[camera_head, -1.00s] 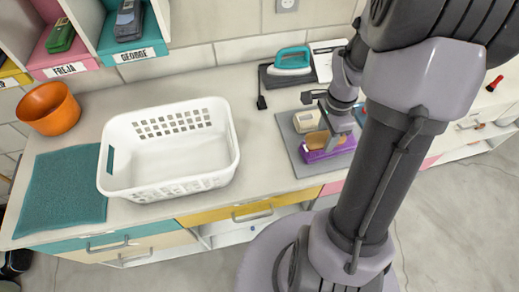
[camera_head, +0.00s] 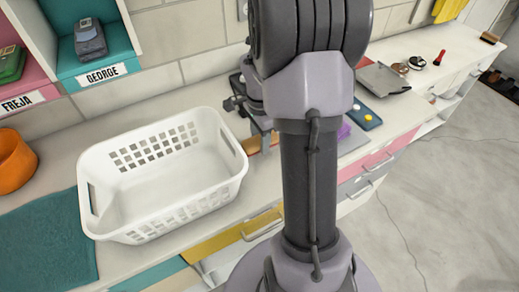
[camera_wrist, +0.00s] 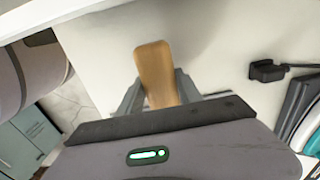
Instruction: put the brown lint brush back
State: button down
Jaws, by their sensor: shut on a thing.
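The brown lint brush (camera_wrist: 155,62) is clamped between the two fingers of my gripper (camera_wrist: 158,92) in the wrist view, with its rounded wooden end pointing away from the wrist. In the head view my gripper (camera_head: 264,128) is just right of the white basket, and part of the brush (camera_head: 250,146) shows under it, above the counter. My arm hides much of the counter there. A purple holder (camera_head: 344,131) is partly hidden behind the arm, on a grey mat (camera_head: 352,143).
The white basket (camera_head: 105,165) stands close to the left of my gripper. A teal towel (camera_head: 45,245) and orange bowl (camera_head: 14,160) are further left. A blue item (camera_head: 367,118), a grey tray (camera_head: 383,78) and a red-handled tool (camera_head: 439,57) lie right. Labelled cubbies (camera_head: 92,74) are at upper left.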

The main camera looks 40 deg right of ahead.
jog(key=shift+a+f+b, duration=0.1)
jog(key=shift+f+b, duration=0.85)
jog(key=shift+f, duration=0.9)
jog(key=c, duration=0.8)
grip_release()
